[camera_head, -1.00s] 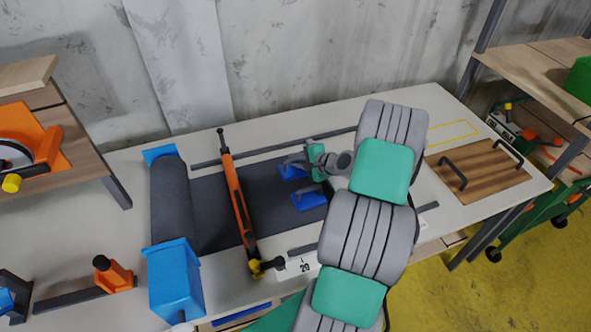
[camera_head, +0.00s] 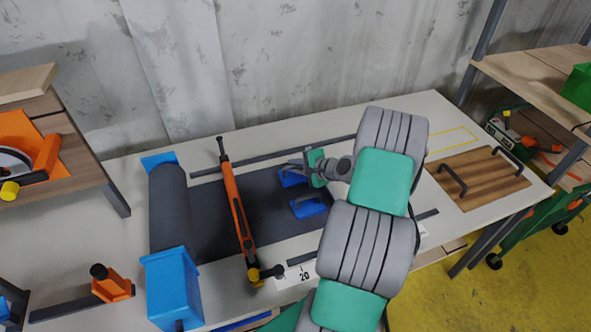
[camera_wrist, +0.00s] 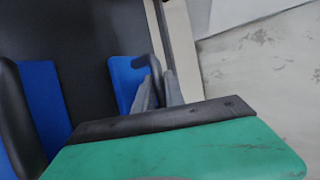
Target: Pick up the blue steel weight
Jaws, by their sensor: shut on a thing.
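Two blue steel weights with dark handles sit on the dark mat of the bench. My gripper (camera_head: 291,166) is shut on the handle of the farther blue steel weight (camera_head: 293,179). This weight also shows in the wrist view (camera_wrist: 125,78), partly hidden behind my fingers (camera_wrist: 150,88). I cannot tell whether it is clear of the mat. The nearer blue weight (camera_head: 309,208) stands close by, in front of the held one and untouched. It also shows at the left of the wrist view (camera_wrist: 45,100).
An orange bar tool (camera_head: 238,210) lies across the mat (camera_head: 205,215) to the left. A dark roll with a blue end block (camera_head: 172,288) stands further left. A wooden board with two handles (camera_head: 480,180) lies at the right. A concrete wall (camera_head: 300,55) stands behind.

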